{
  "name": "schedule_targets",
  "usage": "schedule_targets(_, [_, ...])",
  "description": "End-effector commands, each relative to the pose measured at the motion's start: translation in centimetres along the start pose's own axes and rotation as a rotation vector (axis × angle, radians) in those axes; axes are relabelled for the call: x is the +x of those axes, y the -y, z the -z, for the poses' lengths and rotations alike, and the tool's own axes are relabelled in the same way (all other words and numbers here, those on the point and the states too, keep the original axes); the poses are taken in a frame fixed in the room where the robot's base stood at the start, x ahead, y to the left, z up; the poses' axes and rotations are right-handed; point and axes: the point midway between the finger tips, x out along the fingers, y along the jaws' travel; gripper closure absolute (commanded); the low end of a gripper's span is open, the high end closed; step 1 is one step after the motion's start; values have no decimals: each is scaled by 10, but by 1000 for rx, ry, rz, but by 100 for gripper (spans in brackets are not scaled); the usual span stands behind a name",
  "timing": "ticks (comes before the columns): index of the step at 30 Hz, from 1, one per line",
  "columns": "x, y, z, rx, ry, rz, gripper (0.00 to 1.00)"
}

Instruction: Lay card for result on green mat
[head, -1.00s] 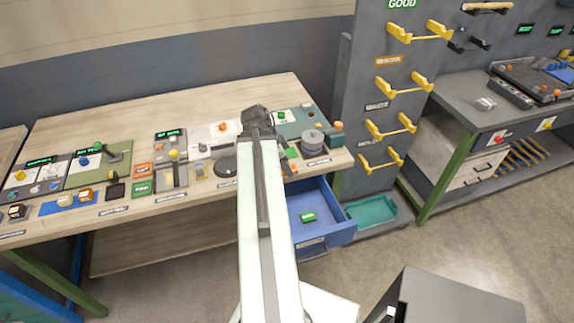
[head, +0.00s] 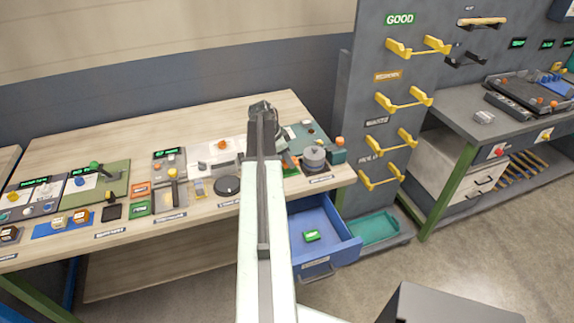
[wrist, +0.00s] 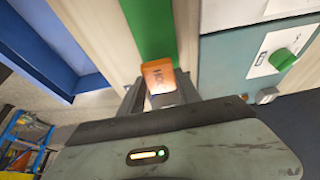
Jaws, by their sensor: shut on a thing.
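My gripper (wrist: 155,97) is shut on an orange card (wrist: 158,75) with dark lettering, seen in the wrist view. The card sticks out past the fingertips and overlaps the near end of a green strip (wrist: 152,28), which looks like the green mat. I cannot tell whether the card touches it. In the head view my arm reaches over the right part of the wooden bench (head: 215,120) and hides the gripper and the held card. A bit of green (head: 287,166) shows beside the arm there.
Another orange card (head: 140,189) and a green card (head: 138,208) lie on the bench at left. A blue drawer (head: 345,249) stands open below, with a green card (head: 312,236) inside. A grey round device (head: 314,156) stands right of my arm. A rack with yellow hooks (head: 405,97) stands farther right.

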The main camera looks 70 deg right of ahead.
Motion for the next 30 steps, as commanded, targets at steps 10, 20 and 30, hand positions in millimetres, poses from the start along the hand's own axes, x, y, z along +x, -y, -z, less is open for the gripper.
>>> schedule_targets(10, [40,0,-1,16,0,-6,98])
schedule_targets(20, [42,0,0,18,0,-7,49])
schedule_targets(30, [42,0,0,19,0,-7,38])
